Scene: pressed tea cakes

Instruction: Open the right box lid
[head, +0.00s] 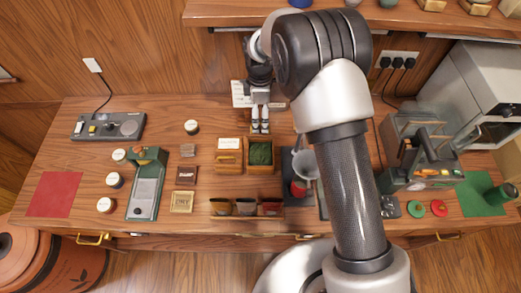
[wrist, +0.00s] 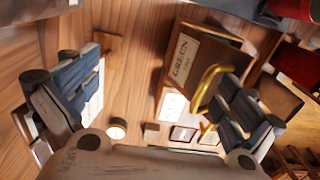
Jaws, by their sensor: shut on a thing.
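The right box (head: 246,169) stands open, with green tea (head: 261,152) showing inside. In the wrist view its lid (wrist: 230,49) is raised near the camera, with a white "GREEN" label and a brass handle (wrist: 205,86). My gripper (head: 260,130) points down just behind the right box. In the wrist view its fingers (wrist: 150,105) frame the scene, the right one over the end of the handle. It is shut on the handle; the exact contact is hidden.
The left box (head: 229,169) stands closed right beside it. A scale-like device (head: 147,185) and tea cakes lie left, a grey device (head: 108,126) further left. A machine (head: 420,150) stands right. A shelf (head: 350,17) hangs above the back.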

